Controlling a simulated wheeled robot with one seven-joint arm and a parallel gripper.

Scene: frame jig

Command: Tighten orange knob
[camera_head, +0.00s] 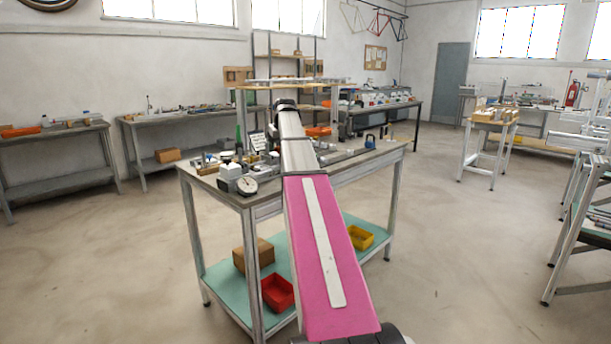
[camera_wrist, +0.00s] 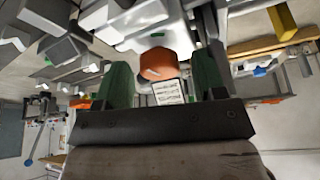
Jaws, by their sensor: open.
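The orange knob (camera_wrist: 157,64) shows in the wrist view, between the two green fingers of my gripper (camera_wrist: 163,72). The fingers are open, one on each side of the knob, with a narrow gap visible on both sides. I cannot tell how far the fingertips reach past the knob in depth. A grey metal block (camera_wrist: 160,35) lies directly beyond the knob. In the head view my own arm extends over the workbench (camera_head: 350,170) and hides the gripper and the knob.
A white printed card (camera_wrist: 168,92) shows just below the knob in the wrist view. A round dial gauge (camera_head: 247,186) sits at the bench's near left corner. A red bin (camera_head: 278,292) and a yellow bin (camera_head: 360,237) are on the lower shelf.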

